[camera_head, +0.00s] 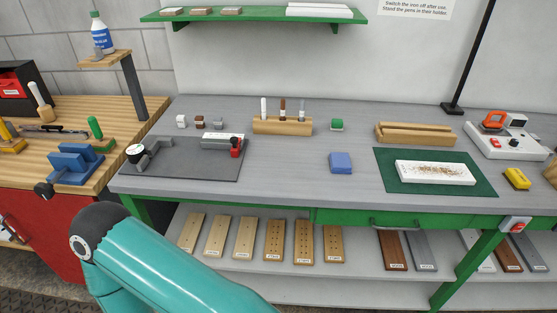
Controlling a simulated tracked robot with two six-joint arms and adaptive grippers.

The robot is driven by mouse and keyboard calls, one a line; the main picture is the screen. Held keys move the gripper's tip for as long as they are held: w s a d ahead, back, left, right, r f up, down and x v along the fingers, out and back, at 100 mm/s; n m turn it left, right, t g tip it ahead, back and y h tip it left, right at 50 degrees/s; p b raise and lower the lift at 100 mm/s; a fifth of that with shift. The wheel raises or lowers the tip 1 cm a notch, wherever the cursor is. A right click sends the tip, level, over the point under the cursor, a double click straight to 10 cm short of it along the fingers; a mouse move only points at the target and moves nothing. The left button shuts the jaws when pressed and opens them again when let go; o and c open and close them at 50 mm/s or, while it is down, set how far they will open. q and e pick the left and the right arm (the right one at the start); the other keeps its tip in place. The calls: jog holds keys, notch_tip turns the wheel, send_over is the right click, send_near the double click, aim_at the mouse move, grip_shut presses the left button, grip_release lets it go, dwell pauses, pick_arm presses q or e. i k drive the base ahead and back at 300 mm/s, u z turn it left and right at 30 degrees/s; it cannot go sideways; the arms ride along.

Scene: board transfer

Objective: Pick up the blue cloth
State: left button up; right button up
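A folded blue cloth (341,163) lies flat on the grey workbench (300,185), near the middle of its front half. It sits between the dark grey mat on the left and the green mat on the right, touching neither. A teal arm link of mine crosses the lower left of the view, in front of the bench. Neither of my grippers shows in this view. Nothing covers the cloth.
A small green block (337,125) lies behind the cloth. A wooden pen holder (282,126) stands behind and left. The green mat (392,183) bears a white board (435,173). A dark grey mat (200,168) holds a clamp fixture. Bare bench surrounds the cloth.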

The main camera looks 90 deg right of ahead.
aim_at(340, 162)
jog(key=u, duration=0.5)
jog(key=i, duration=0.2)
jog(key=z, duration=3)
jog(key=i, duration=0.6)
jog(key=u, duration=0.1)
jog(key=k, duration=0.55)
jog(key=z, duration=0.2)
jog(key=i, duration=0.45)
jog(key=u, duration=0.65)
jog(key=k, duration=0.1)
jog(key=z, duration=0.5)
